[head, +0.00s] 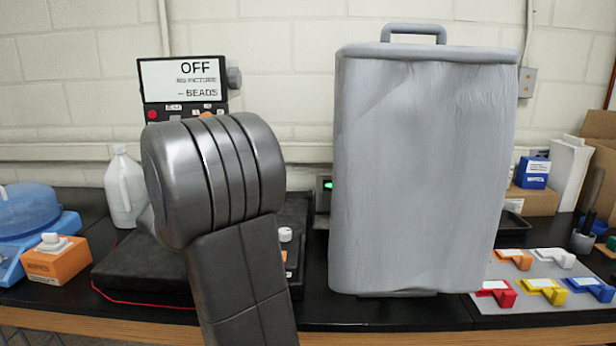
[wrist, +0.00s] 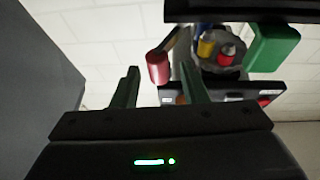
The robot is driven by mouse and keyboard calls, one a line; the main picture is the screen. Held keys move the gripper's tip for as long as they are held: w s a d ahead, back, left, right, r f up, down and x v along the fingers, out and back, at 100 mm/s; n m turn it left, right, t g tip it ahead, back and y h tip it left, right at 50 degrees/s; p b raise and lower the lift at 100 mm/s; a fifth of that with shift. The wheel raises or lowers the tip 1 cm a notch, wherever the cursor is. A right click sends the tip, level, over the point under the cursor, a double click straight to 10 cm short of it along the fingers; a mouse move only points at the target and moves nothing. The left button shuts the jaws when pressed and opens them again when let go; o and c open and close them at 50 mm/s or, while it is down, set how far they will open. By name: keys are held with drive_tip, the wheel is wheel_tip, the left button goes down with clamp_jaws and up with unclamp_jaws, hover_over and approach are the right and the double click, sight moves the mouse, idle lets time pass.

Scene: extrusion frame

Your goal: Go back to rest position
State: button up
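My gripper (wrist: 158,68) shows in the wrist view as two dark green fingers standing apart on a black palm, with nothing clearly held between them. A red cylinder (wrist: 158,67) appears beyond the gap; its distance from the fingers is hard to tell. In the head view my arm rises at the centre left, and my gripper cannot be made out there.
A tall grey covered case (head: 425,170) stands right of my arm. A white jug (head: 122,185), orange block (head: 58,262) and tray of coloured clips (head: 545,310) sit on the bench. The wrist view shows a green block (wrist: 275,45).

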drive_tip(key=shift+w+d+r+n+y+b, duration=0.2)
drive_tip(key=shift+w+n+y, duration=0.4)
drive_tip(key=shift+y, duration=0.55)
drive_tip(key=shift+w+d+r+n+y+b, duration=0.15)
drive_tip(key=shift+w+n+y+b, duration=0.35)
drive_tip(key=shift+y, duration=0.7)
drive_tip(key=shift+w+d+r+n+y+b, duration=0.1)
drive_tip(key=shift+w+d+r+n+y, duration=0.1)
drive_tip(key=shift+w+n+y, duration=0.7)
drive_tip(key=shift+s+y, duration=0.25)
drive_tip(key=shift+y, duration=0.4)
drive_tip(key=shift+s+g, duration=0.15)
drive_tip(key=shift+g, duration=0.15)
